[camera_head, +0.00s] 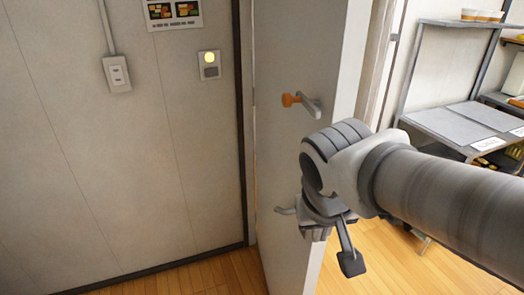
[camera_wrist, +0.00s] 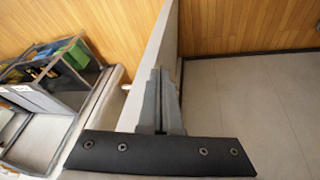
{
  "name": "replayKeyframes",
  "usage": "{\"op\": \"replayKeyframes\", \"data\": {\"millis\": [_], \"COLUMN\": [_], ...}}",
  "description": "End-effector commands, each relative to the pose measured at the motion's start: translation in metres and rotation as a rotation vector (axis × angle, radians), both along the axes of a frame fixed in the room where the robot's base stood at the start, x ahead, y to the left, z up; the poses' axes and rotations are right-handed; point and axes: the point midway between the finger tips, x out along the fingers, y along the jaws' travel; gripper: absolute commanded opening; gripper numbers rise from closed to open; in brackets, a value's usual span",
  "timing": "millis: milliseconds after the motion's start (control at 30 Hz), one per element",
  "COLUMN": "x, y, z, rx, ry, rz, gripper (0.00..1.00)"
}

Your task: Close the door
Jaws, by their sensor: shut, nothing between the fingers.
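The pale door (camera_head: 283,158) stands open in the head view, swung out from the dark-edged frame at its left. The fingertips are hard to make out in the head view.
A metal shelf unit (camera_head: 463,123) with cups and boxes stands at the right, beyond the doorway. The wall at the left carries a socket (camera_head: 117,74) and a switch panel with a yellow light (camera_head: 209,65). The wooden floor (camera_head: 200,277) near the door looks clear.

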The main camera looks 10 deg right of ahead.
Motion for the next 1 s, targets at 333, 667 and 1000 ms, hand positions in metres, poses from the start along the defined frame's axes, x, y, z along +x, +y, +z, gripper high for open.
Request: {"op": "replayKeyframes", "data": {"millis": [333,667,1000], "x": [0.073,0.107,0.125], "y": [0.040,0.075,0.056], "z": [-0.054,-0.081,-0.119], "rx": [-0.236,-0.322,-0.327], "ry": [0.005,-0.075,-0.074], "rz": [-0.033,-0.022,-0.024], "gripper": [0.00,0.00,0.00]}}
